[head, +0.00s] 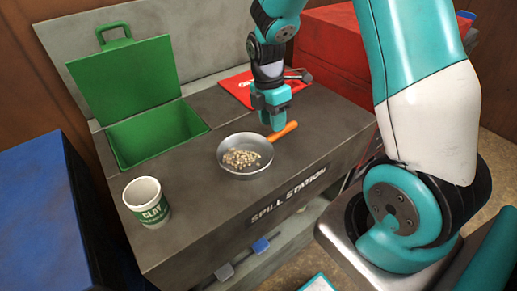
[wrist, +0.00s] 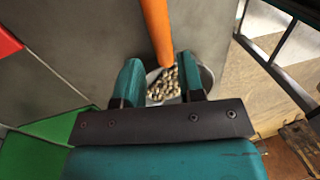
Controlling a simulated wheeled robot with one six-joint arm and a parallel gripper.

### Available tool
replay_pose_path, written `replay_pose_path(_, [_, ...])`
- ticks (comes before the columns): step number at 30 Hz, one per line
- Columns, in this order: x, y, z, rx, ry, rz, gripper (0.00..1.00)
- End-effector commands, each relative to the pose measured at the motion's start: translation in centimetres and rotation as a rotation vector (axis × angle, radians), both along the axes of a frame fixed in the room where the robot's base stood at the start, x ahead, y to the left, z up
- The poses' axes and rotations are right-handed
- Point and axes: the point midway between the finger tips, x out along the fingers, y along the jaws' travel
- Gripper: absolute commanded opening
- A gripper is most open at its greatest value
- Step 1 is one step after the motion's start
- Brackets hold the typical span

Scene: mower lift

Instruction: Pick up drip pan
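The drip pan is a round grey metal pan (head: 245,157) with an orange handle (head: 284,132), standing on the dark bench top. Pale granules (head: 241,158) lie in it. My gripper (head: 275,122) points down just above the handle, close to where it meets the pan. In the wrist view, the two teal fingers (wrist: 158,62) are apart, with nothing held between them. The orange handle (wrist: 156,30) runs from the top edge down towards the gap between the fingertips. The pan (wrist: 207,76) shows behind the fingers, partly hidden by them.
A white and green clay cup (head: 148,203) stands at the bench's front left. A green bin (head: 155,135) with its lid raised is set in the bench. A red sheet (head: 248,86) lies behind my gripper. A red box (head: 335,50) stands at the back right, a blue one (head: 40,210) at left.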

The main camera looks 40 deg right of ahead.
Motion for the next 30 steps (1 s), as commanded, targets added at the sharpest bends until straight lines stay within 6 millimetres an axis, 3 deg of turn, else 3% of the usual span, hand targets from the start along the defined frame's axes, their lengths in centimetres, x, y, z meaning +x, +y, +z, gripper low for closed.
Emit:
replay_pose_path(12, [-1.3, 0.3, -4.9, 0.000, 0.003, 0.001, 0.36])
replay_pose_path(20, [-1.4, 0.3, -5.2, 0.000, 0.000, 0.000, 0.36])
replay_pose_path(25, [-1.4, 0.3, -5.2, 0.000, 0.000, 0.000, 0.00])
replay_pose_path(30, [-1.3, 0.3, -5.1, 0.000, 0.000, 0.000, 0.00])
